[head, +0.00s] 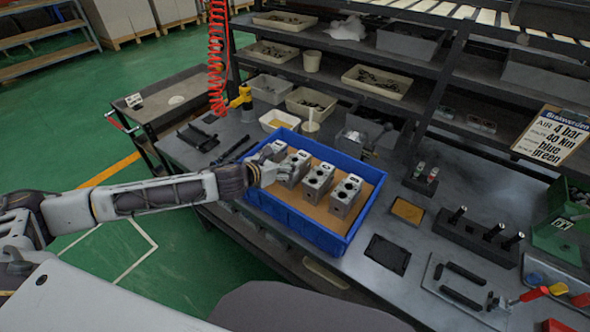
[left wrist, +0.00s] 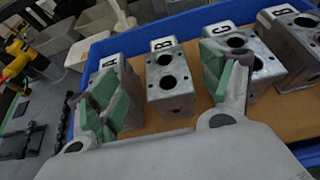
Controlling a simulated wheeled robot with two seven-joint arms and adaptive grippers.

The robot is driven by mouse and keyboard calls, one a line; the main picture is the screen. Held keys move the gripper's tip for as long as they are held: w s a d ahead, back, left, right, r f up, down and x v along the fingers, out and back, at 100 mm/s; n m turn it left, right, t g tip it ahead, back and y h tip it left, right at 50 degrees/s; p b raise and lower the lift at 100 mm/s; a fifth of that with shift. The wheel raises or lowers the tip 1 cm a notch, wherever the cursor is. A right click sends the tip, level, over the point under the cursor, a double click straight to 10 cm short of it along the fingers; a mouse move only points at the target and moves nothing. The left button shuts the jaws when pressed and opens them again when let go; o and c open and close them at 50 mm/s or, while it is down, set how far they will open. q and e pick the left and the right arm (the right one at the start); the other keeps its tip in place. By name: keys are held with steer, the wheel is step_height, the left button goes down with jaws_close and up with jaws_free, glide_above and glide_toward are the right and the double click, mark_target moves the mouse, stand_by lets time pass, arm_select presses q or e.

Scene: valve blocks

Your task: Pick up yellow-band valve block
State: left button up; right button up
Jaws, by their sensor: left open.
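Several grey metal valve blocks stand in a row in a blue crate (head: 290,215). In the left wrist view they carry letters: block A (left wrist: 126,72), block B (left wrist: 172,98), block C (left wrist: 262,66) and block D (left wrist: 304,38). I cannot make out a yellow band on any of them. My left gripper (head: 268,172) is over the crate's left side. It is open and empty, with green finger pads. In the left wrist view its fingers (left wrist: 163,88) appear on either side of block B, partly hiding A and C. Whether they touch any block is unclear. My right gripper is out of view.
The crate's blue walls (left wrist: 150,35) surround the blocks, over a brown floor. Bins, a yellow tool (head: 242,97) and shelves stand behind. A dark flat tray (head: 387,254) and a black holder (head: 478,236) with upright pieces lie right of the crate.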

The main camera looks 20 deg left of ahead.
mark_target(297, 159)
arm_select(q)
steer(key=shift+w+d+f, duration=0.1)
steer(key=shift+w+d, duration=0.05)
steer(key=shift+w, duration=0.05)
steer(key=shift+x, duration=0.85)
steer(key=shift+w+d+f, duration=0.5)
steer(key=shift+w+f, duration=0.05)
steer(key=shift+w, duration=0.15)
steer(key=shift+w+d+f, duration=0.1)
steer(key=shift+w+f, duration=0.15)
steer(key=shift+w, duration=0.2)
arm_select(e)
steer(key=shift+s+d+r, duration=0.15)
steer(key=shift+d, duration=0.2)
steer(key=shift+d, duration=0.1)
